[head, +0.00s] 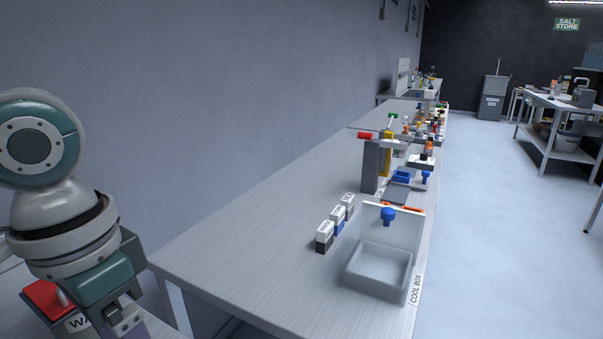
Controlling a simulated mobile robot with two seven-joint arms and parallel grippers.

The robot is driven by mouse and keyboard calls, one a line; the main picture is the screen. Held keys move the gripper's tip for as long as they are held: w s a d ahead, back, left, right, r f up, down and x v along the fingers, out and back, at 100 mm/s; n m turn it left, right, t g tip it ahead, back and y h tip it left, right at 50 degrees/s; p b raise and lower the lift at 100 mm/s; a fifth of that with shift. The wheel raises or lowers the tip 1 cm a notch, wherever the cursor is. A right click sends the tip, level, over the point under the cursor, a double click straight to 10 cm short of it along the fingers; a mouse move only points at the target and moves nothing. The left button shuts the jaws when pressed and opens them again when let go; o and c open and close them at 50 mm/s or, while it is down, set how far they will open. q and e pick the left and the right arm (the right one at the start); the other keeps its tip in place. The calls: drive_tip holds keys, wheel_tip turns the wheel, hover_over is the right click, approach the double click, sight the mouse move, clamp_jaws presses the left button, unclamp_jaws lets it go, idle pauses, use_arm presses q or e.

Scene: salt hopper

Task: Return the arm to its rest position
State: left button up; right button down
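My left arm (60,190) comes in at the left side of the head view. It is bent, with a grey and teal joint high up and the forearm pointing down. The end of this arm (124,318) is at the bottom edge, left of the long bench. The fingertips are not clearly seen, so I cannot tell whether the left gripper is open or shut, or holds anything. My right arm and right gripper are not in view.
A red-topped item (45,298) with a white label is beside my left arm. The long bench (235,245) carries an open COOL BOX (375,285), small labelled blocks (337,220), a grey stand (370,165) and several small items. Clear floor (490,230) lies to the right.

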use_arm(q)
drive_tip(key=s+d+f+t+h, duration=0.2)
drive_tip(key=s+d+f, duration=0.1)
drive_tip(key=s+d, duration=0.5)
drive_tip(key=s+a+r+n+t+y, duration=0.1)
drive_tip(key=s+a+n+y, duration=0.15)
drive_tip(key=s+a, duration=0.45)
wheel_tip(320, 180, up, 38)
drive_tip(key=p, duration=3.8)
drive_tip(key=shift+s+a+r+n, duration=0.15)
drive_tip(key=shift+a+n, duration=0.25)
drive_tip(key=shift+n, duration=0.05)
